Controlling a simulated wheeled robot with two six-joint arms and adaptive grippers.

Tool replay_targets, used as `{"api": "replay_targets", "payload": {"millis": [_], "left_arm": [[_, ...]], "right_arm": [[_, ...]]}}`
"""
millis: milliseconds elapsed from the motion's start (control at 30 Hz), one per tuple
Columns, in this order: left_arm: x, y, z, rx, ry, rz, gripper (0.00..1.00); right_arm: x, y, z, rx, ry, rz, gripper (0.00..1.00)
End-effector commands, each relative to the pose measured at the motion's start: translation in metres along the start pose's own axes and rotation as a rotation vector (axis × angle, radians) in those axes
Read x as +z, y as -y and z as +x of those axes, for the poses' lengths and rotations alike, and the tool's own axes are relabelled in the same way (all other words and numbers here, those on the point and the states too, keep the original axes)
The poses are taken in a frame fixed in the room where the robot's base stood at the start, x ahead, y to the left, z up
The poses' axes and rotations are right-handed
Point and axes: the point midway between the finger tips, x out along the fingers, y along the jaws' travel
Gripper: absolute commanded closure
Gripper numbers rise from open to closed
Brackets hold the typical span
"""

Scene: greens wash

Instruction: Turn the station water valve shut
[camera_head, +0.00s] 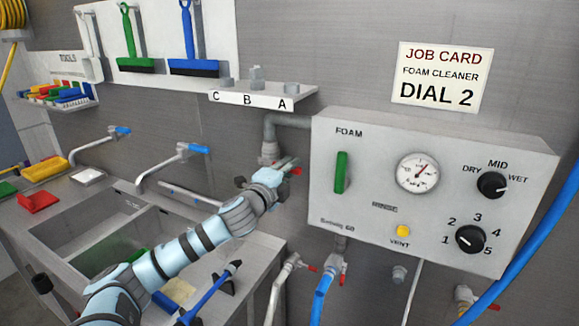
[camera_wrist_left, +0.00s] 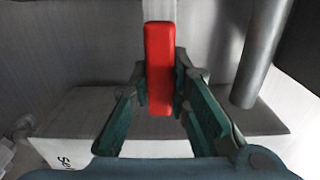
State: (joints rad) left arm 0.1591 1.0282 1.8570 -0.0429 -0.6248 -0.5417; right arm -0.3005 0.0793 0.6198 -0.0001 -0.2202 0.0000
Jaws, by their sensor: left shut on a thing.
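The station water valve's red lever (camera_wrist_left: 158,60) stands upright in the left wrist view, between the two green fingers of my left gripper (camera_wrist_left: 160,88). The fingers press on both sides of it. In the head view my left gripper (camera_head: 286,170) reaches the grey pipe (camera_head: 269,145) left of the foam panel. Only a small red bit of the lever (camera_head: 297,171) shows there, past the fingertips. The valve body is mostly hidden behind the gripper. My right gripper is not in view.
The grey foam panel (camera_head: 375,215) with a green handle (camera_head: 341,173), gauge and knobs stands close right of my gripper. A shelf (camera_head: 300,97) marked C, B, A is above. Below are a blue hose (camera_head: 322,295) and other pipes (camera_head: 282,285). A sink (camera_head: 75,235) lies left.

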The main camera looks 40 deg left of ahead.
Motion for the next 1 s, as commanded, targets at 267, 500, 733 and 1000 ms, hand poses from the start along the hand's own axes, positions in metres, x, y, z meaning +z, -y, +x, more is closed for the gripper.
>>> {"api": "replay_targets", "payload": {"millis": [267,500,733,1000], "left_arm": [[0.000,-0.004,0.000,0.006,-0.001,0.001,1.00],[0.000,-0.003,0.000,0.004,0.000,0.001,0.62],[0.000,0.001,0.000,0.001,0.000,0.002,0.62],[0.000,0.059,0.000,-0.004,-0.001,0.001,0.62]], "right_arm": [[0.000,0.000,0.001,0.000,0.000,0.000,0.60],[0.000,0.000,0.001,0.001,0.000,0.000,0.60],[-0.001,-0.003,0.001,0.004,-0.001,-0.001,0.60],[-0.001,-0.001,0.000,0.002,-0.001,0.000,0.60]]}}
